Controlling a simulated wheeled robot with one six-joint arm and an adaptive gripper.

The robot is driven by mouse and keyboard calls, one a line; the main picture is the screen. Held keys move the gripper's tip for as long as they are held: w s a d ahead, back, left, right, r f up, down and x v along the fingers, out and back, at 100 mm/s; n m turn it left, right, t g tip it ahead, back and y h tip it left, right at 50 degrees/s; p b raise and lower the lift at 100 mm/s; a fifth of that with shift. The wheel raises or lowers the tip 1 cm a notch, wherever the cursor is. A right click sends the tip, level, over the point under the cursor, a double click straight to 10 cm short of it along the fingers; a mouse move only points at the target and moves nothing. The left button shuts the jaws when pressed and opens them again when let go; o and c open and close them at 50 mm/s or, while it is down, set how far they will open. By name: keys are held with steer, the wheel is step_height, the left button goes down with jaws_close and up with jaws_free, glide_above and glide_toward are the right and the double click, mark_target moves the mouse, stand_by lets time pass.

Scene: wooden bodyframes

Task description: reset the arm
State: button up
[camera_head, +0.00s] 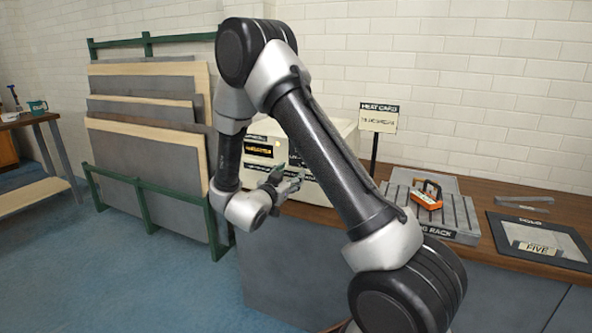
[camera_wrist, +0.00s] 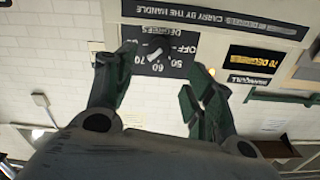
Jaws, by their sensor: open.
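My arm rises from the lower right of the head view, bends at the top and hangs down to my gripper (camera_head: 287,182). The gripper is in front of a beige box-shaped machine (camera_head: 318,190) on the bench, with its fingers apart. In the wrist view, my gripper (camera_wrist: 160,72) is open with nothing between the fingers. Beyond them is the machine's face, upside down, with a dial (camera_wrist: 153,53) marked in degrees and a yellow-on-black "70 DEGREES" label (camera_wrist: 250,68). The arm hides part of the machine in the head view.
A bench (camera_head: 470,252) carries a grey slotted rack (camera_head: 455,215) with an orange-handled item (camera_head: 427,196), a sign on a post (camera_head: 378,118) and a dark framed panel (camera_head: 540,241). A green rack of boards (camera_head: 147,190) stands left. Blue floor (camera_head: 90,270) is clear at lower left.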

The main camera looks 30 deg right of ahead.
steer(key=shift+s+a+f, duration=0.1)
steer(key=shift+s+a, duration=0.35)
steer(key=shift+a, duration=0.1)
